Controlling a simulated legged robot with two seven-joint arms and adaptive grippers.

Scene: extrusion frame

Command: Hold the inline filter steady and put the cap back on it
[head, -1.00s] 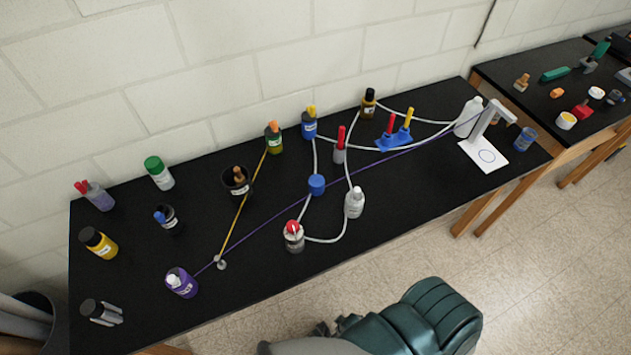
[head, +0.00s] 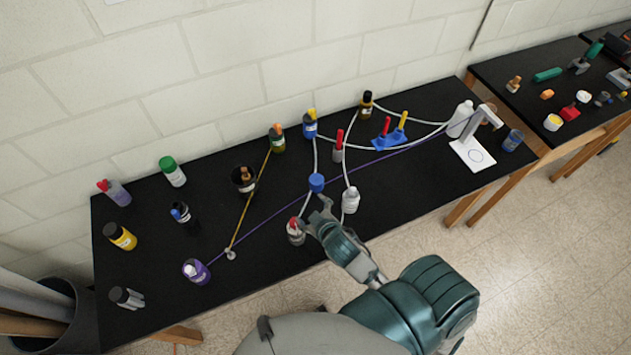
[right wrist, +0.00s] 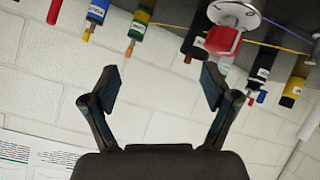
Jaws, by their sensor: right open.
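A blue cylindrical piece (head: 316,183) sits where white tubing meets it, mid-bench. A red-topped bottle (head: 296,234) stands in front of it near the front edge, and a white bottle (head: 350,201) stands to the right. I cannot tell for certain which of these is the inline filter or its cap. My right gripper (head: 314,211) is open and empty, just in front of the blue piece and between the two bottles. It hides some tubing. In the right wrist view the open fingers (right wrist: 160,85) have only wall between them; a red top (right wrist: 223,40) shows beyond. My left gripper is not in view.
White tubes, a purple cord (head: 290,200) and a yellow cord (head: 246,207) cross the black bench (head: 140,275). A blue holder (head: 385,142) with a red and a yellow item stands behind. Several bottles line the left and back. A second table (head: 530,95) stands right.

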